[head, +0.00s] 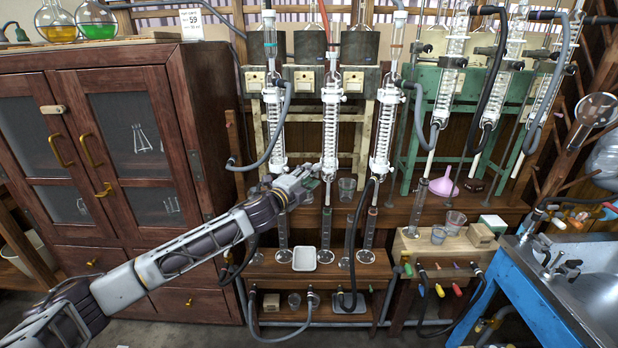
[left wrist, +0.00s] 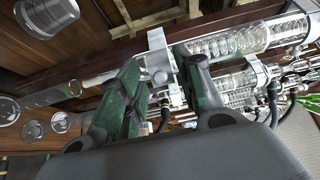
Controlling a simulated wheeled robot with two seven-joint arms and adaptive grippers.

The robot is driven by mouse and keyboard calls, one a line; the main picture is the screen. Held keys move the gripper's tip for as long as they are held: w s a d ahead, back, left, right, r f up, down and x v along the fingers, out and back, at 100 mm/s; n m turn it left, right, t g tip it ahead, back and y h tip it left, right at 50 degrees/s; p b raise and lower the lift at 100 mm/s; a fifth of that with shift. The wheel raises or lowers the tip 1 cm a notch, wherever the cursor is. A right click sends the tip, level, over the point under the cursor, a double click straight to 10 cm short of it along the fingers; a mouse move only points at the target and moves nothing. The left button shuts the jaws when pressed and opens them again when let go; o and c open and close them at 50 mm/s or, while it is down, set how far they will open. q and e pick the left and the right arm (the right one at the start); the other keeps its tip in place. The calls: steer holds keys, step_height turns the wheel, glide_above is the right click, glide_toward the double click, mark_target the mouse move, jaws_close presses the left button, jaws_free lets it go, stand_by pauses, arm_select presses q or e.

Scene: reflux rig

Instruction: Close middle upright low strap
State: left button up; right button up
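The middle upright (head: 330,120) is a clear coiled glass condenser in white metal fittings, on the rack's front row. Its low strap, a pale metal clamp (left wrist: 157,58) at the lower end of the glass, shows in the left wrist view. My left gripper (head: 312,176) is at the lower end of this upright, coming from the left, and partly hides the strap in the head view. In the left wrist view its two green-padded fingers (left wrist: 157,75) stand apart, with pale clamp parts in and beyond the gap. I cannot tell whether they touch. My right gripper is not in view.
Similar glass uprights stand close on the left (head: 273,120) and right (head: 385,125), with dark and grey hoses hanging. A wooden cabinet (head: 185,130) stands left. A white tray (head: 304,260) and glass cylinders are on the shelf below. A blue-framed sink (head: 590,290) is right.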

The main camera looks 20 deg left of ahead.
arm_select(q)
jaws_close()
